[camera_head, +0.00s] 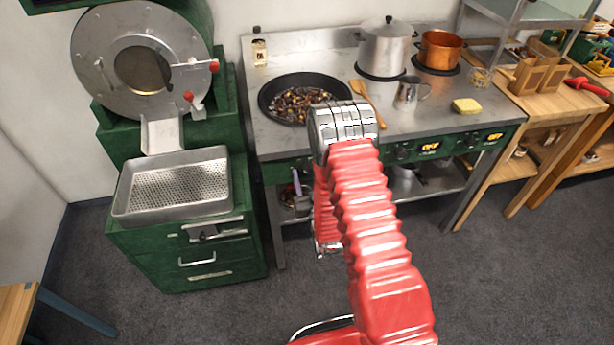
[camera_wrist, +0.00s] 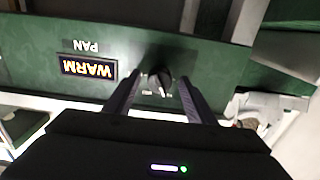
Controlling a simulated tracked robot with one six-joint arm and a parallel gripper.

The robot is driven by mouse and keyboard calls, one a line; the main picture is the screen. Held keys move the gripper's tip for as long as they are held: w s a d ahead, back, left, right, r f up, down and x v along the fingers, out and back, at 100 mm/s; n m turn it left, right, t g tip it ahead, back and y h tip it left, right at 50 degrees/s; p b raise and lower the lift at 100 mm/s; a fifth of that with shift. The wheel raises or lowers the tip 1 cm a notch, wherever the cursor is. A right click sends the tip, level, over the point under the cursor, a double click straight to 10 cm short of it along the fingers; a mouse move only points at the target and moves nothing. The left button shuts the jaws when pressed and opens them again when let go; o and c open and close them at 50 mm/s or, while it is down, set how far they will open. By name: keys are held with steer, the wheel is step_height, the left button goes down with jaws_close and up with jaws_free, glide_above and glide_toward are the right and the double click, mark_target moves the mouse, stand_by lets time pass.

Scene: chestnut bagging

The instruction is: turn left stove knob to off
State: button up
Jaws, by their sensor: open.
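The left stove knob (camera_wrist: 161,83) is dark and round with a pale mark, on the green front panel (camera_wrist: 215,60). In the wrist view it sits between the two dark fingers of my gripper (camera_wrist: 158,78), which are open on either side of it. I cannot tell whether they touch it. The display (camera_wrist: 88,68) beside the knob appears upside down and reads WARM, with a PAN label. In the head view my red arm covers this knob. The stove (camera_head: 285,146) carries a dark pan (camera_head: 268,98) of chestnuts at its left.
Further right on the stove panel, another display (camera_head: 430,147) reads OFF, with a further lit display (camera_head: 495,137) beyond. A steel pot (camera_head: 385,48), a copper pot (camera_head: 441,51) and a mug (camera_head: 411,90) stand on top. A green machine with a perforated tray (camera_head: 175,185) stands left.

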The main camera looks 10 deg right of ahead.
steer(key=shift+a, duration=0.1)
steer(key=c, duration=1)
steer(key=shift+n, duration=0.4)
steer(key=shift+c, duration=0.2)
steer(key=n, duration=1.1)
steer(key=o, duration=1)
